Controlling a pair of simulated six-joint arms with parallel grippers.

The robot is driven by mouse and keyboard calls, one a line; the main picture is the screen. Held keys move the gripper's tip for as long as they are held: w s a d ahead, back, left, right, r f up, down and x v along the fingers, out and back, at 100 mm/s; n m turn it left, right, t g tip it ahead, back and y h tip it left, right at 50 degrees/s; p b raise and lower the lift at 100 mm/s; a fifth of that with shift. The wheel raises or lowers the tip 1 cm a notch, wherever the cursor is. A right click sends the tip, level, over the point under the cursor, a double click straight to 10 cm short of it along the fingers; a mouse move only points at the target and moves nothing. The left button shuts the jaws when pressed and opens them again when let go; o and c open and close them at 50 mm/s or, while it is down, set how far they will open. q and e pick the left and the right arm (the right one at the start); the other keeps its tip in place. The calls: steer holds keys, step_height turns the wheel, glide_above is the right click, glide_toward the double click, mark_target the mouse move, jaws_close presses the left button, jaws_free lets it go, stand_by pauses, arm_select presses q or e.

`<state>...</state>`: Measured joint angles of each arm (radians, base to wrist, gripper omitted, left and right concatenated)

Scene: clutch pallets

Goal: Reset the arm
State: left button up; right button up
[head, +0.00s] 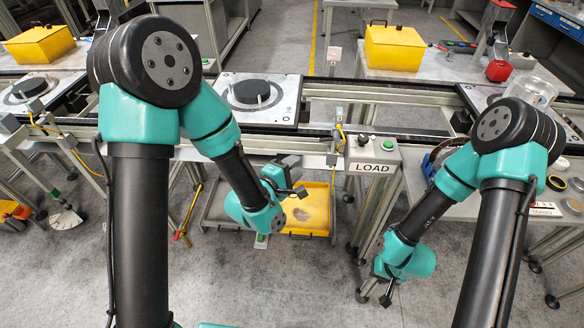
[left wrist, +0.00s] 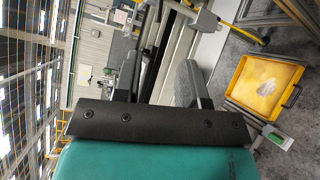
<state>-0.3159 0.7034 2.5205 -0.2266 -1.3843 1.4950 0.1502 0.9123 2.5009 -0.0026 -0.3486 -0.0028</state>
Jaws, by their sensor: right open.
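My left gripper (head: 297,190) hangs in the middle of the head view, in front of the conveyor and above the yellow tray. In the left wrist view its two fingers (left wrist: 160,85) stand apart with nothing between them. My right gripper (head: 386,296) points down at the lower middle right of the head view, in front of the side table. It is open, small in the picture and partly hidden by its own wrist. I see nothing held in it.
A pallet with a black disc (head: 250,92) sits on the conveyor; another pallet (head: 22,97) is at left. A LOAD button box (head: 373,154) stands on the conveyor's front edge. The yellow tray (head: 318,200) is low behind my left gripper. Bare floor (head: 290,285) lies between my arms.

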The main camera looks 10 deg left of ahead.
arm_select(q)
steer(key=s+a+f+m+g+y, duration=0.25)
steer(key=a+f, duration=0.25)
steer(key=f, duration=0.4)
steer(key=s+a+f+m+g+y, duration=0.2)
steer(key=a+f+m+g, duration=0.25)
steer(key=f, duration=0.45)
steer(key=s+a+f+m+g, duration=0.2)
steer(key=s+a+f+g, duration=0.1)
steer(key=s, duration=0.3)
steer(key=s+a+f+m+g+y, duration=0.1)
steer(key=s+a+f+m+g, duration=0.2)
steer(key=s+f, duration=0.3)
steer(key=shift+s+a+f, duration=0.3)
steer(key=shift+s+a, duration=0.2)
steer(key=shift+a, duration=0.35)
steer(key=shift+o, duration=0.2)
